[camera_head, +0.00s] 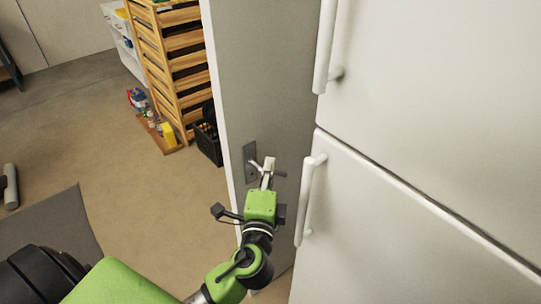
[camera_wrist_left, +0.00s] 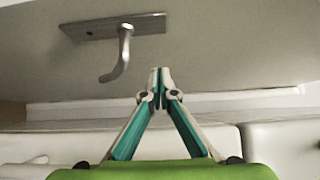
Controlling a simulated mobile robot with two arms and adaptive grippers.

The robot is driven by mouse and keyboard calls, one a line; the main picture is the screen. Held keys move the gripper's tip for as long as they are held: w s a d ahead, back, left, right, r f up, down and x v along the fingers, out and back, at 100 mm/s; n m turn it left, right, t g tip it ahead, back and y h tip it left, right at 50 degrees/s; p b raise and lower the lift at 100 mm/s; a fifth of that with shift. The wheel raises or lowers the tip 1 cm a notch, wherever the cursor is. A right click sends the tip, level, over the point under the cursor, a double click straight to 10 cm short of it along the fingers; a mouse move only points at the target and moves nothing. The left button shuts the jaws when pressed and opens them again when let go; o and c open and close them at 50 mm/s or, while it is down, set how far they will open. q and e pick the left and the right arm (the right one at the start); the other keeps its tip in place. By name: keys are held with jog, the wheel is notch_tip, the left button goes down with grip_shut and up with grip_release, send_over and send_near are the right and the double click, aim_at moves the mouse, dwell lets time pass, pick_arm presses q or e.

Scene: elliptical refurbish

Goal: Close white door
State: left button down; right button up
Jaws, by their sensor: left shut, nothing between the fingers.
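The white door (camera_head: 262,75) stands open in the head view, its face grey in shade and its edge towards the room on the left. It carries a metal lever handle on a plate (camera_head: 250,160). In the left wrist view the handle (camera_wrist_left: 122,55) hangs at the upper left, apart from the fingers. My left gripper (camera_head: 268,163) is at the handle's height in front of the door. Its fingertips (camera_wrist_left: 157,72) are together with nothing between them. Whether they touch the door cannot be told. My right gripper is not in view.
A white fridge (camera_head: 430,110) with two bar handles stands close at the right of the door. Wooden shelving (camera_head: 165,60), a black crate (camera_head: 208,143) and bottles on a board (camera_head: 167,133) stand beyond the door's left edge. The floor (camera_head: 110,185) at left is mostly clear.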

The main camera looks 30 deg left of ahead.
aim_at(275, 135)
pick_arm(q)
jog(key=p+x, duration=0.2)
jog(key=x, duration=0.6)
jog(key=shift+w+p, duration=0.1)
jog(key=shift+p, duration=0.2)
jog(key=shift+w+a, duration=0.15)
jog(key=shift+w, duration=0.15)
jog(key=shift+w+a, duration=0.1)
